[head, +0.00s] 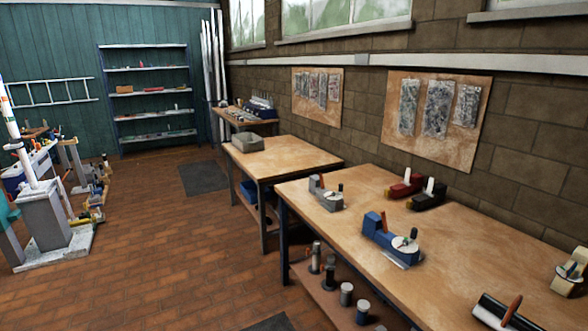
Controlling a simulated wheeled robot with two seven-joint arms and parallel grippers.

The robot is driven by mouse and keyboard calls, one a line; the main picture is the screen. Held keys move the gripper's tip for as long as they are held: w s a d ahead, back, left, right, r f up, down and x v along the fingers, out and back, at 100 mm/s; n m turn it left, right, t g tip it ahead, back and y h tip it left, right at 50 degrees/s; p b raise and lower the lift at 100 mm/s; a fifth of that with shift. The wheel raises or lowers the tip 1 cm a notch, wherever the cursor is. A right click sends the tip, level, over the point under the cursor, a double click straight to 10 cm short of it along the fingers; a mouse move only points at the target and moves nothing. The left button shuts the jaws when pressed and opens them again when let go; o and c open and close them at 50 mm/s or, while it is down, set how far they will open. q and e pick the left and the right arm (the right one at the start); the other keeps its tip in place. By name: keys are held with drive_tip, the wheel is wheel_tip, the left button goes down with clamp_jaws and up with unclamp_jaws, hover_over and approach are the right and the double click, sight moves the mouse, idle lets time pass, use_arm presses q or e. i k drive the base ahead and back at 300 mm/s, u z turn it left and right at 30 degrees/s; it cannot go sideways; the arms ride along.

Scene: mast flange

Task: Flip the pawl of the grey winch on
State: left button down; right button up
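A small grey winch (327,196) stands on the near wooden bench (290,190), close to that bench's far left corner. Neither of my grippers shows in the head view.
A blue winch (391,241), a red one (405,186) and several others share the bench. A second bench (290,153) stands behind it. A grey pedestal with a white mast (45,218) is at left. The brick floor (180,250) between is mostly open.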

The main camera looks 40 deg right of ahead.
sight(332, 204)
drive_tip(key=z, duration=0.2)
drive_tip(key=i, duration=1.15)
drive_tip(key=z, duration=1.05)
drive_tip(key=i, duration=0.6)
drive_tip(key=z, duration=0.5)
drive_tip(key=k, duration=0.6)
drive_tip(key=u, duration=0.8)
drive_tip(key=i, duration=1.15)
drive_tip(key=u, duration=0.15)
